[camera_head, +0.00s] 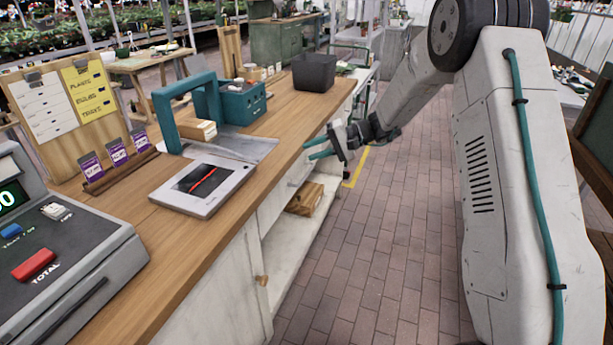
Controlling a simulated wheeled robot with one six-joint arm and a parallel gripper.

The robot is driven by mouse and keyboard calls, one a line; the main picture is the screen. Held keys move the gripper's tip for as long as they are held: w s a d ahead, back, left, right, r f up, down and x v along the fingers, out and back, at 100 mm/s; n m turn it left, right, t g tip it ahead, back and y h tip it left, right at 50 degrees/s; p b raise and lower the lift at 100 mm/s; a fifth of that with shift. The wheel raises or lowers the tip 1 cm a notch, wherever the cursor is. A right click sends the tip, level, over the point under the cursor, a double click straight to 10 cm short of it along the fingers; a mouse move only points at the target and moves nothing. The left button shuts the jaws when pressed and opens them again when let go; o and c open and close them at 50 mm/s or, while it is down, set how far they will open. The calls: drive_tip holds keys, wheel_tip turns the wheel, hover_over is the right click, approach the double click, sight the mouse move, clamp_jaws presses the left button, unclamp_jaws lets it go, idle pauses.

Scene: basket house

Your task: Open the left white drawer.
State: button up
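The white counter front runs under the wooden countertop (150,265). A narrow white drawer front (272,208) shows below the counter edge, above an open shelf. It looks closed, and its handle is not clear. Further along, the front near my gripper is partly hidden by the gripper. My gripper (312,150) has two teal fingers, pointing left at the counter front just below the countertop edge. The fingers are apart with nothing visible between them. Whether they touch the drawer front or a handle cannot be told.
A wooden crate (304,199) sits on the open shelf. The brick floor (375,250) is clear.

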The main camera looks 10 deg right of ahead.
sight(306, 175)
drive_tip(key=w+d+f+m+t, duration=0.25)
drive_tip(key=w+d+f, duration=0.2)
drive_tip(key=f, duration=0.35)
drive_tip(key=w+d+f+m+t, duration=0.1)
drive_tip(key=w+d+f+t, duration=0.3)
drive_tip(key=f, duration=0.5)
drive_tip(key=shift+g, duration=0.55)
drive_tip(key=x, duration=0.9)
drive_tip(key=shift+w+a+r, duration=0.15)
drive_tip(key=shift+w+a, duration=0.1)
clamp_jaws()
